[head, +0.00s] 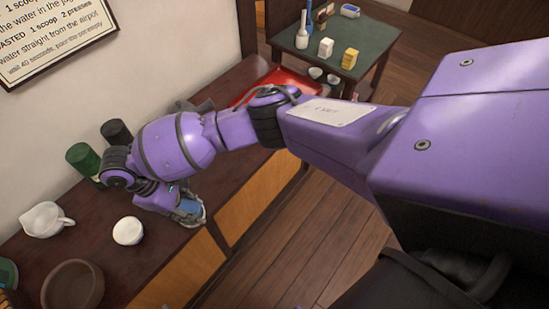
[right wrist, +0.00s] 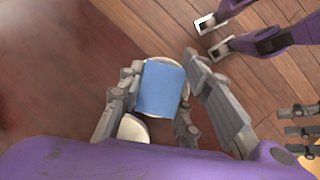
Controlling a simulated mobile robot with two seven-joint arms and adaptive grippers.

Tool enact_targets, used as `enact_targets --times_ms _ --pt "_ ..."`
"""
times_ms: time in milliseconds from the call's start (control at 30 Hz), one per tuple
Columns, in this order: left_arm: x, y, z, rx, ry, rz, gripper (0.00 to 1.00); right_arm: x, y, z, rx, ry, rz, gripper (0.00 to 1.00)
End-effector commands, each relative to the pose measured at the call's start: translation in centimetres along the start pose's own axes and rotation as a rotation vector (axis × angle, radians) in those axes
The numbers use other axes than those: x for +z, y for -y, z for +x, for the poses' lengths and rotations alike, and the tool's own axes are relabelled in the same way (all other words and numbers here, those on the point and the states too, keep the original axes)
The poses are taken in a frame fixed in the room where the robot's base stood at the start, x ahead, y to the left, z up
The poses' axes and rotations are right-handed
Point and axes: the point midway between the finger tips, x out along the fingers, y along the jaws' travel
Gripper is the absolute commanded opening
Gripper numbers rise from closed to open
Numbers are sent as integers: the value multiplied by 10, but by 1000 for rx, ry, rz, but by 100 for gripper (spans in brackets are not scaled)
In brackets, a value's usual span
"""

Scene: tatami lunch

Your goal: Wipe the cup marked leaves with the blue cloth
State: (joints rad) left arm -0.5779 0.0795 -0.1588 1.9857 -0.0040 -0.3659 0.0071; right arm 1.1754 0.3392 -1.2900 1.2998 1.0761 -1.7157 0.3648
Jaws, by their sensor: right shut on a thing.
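My right gripper (head: 188,212) is low over the front edge of the dark wooden counter. In the right wrist view its grey fingers (right wrist: 160,98) are shut on the blue cloth (right wrist: 162,88), one finger on each side. A pale round rim shows behind the cloth, which looks like a cup (right wrist: 152,61); its marking is hidden. In the head view only a bit of blue shows under the gripper. A white cup (head: 128,231) stands left of the gripper, apart from it. No leaves mark shows on it.
A white pitcher (head: 42,221), a brown bowl (head: 73,286), a green canister (head: 82,158) and a black canister (head: 116,132) stand on the counter (head: 100,205). A red tray (head: 300,86) lies at its far end. A green-topped table (head: 378,42) with several small items stands beyond.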

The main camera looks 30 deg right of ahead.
Motion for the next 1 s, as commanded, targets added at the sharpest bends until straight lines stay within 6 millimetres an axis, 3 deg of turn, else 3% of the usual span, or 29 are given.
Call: enact_targets --times_ms 33,300,500,867,1000 --pt "-14 0 -1 -1 -23 0 40 2 1 -2 -31 7 76 11" --pt "-55 2 -6 -3 -92 0 40 -2 2 -4 -190 41 485 11" --pt "-67 2 -6 -3 -113 0 40 -4 4 -2 -275 62 697 11" --pt "-64 2 -6 -3 -106 0 40 -5 3 -2 -282 63 724 11" --pt "-58 1 -5 -2 -95 0 40 -6 5 -1 -240 53 615 11"
